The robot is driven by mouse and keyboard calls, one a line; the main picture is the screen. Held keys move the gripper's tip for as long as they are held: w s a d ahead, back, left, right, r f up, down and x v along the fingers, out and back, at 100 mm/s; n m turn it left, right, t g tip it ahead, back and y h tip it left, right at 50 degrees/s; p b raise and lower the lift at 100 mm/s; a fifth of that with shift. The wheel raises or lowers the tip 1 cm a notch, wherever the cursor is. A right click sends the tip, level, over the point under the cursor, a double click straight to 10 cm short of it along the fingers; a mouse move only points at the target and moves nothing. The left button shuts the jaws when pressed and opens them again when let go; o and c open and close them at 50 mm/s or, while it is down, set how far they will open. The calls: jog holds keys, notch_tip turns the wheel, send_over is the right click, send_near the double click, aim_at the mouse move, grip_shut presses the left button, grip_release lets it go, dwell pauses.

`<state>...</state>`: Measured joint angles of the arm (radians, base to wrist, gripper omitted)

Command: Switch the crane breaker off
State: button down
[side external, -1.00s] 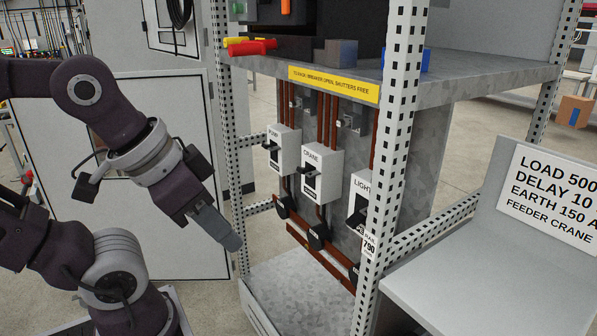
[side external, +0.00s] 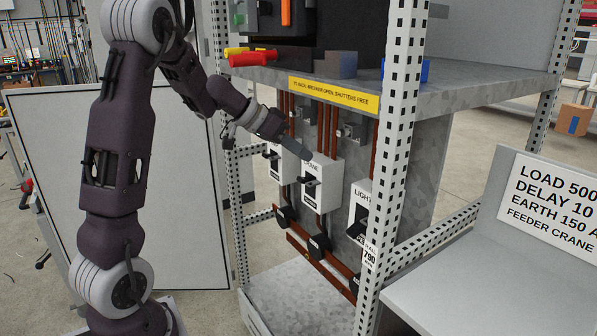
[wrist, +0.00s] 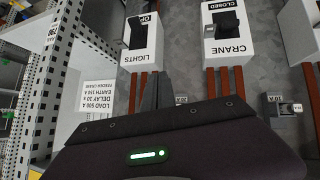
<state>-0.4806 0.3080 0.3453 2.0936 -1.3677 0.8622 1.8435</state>
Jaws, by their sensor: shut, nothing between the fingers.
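The crane breaker (side external: 324,190) is a white box with a dark handle, in the middle of the row of three. In the wrist view the crane breaker (wrist: 237,57) appears upside down, with its window reading CLOSED and its black handle (wrist: 222,32) in sight. My gripper (side external: 302,153) is shut and empty, its tip near the top of the crane breaker; I cannot tell whether it touches. In the wrist view my gripper (wrist: 152,88) points between the crane and lights breakers, below their label ends in the picture.
The lights breaker (side external: 359,202) stands to the right, beside a perforated upright (side external: 399,120). The pump breaker (side external: 274,170) is to the left, partly behind my arm. A shelf (side external: 455,88) with a yellow label overhangs the breakers. Red-brown bars run above and below them.

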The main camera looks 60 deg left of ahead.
aim_at(299, 179)
jog(key=a+f+y, duration=0.1)
jog(key=a+f, duration=0.2)
jog(key=a, duration=0.4)
jog(key=a+f+y, duration=0.2)
jog(key=a+f, duration=0.1)
jog(key=a, duration=0.3)
jog(key=shift+t, duration=0.4)
jog(key=x, duration=0.9)
jog(key=shift+w+d, duration=0.15)
jog(key=shift+w, duration=0.3)
jog(key=shift+s+f, duration=0.7)
jog(key=shift+f, duration=0.25)
jog(key=shift+s+f, duration=0.2)
jog(key=shift+f, duration=0.7)
jog(key=shift+s+f, duration=0.2)
jog(key=shift+f, duration=0.75)
jog(key=shift+s+f, duration=0.2)
jog(key=shift+f, duration=0.7)
jog(key=shift+s+f, duration=0.1)
jog(key=shift+f, duration=0.1)
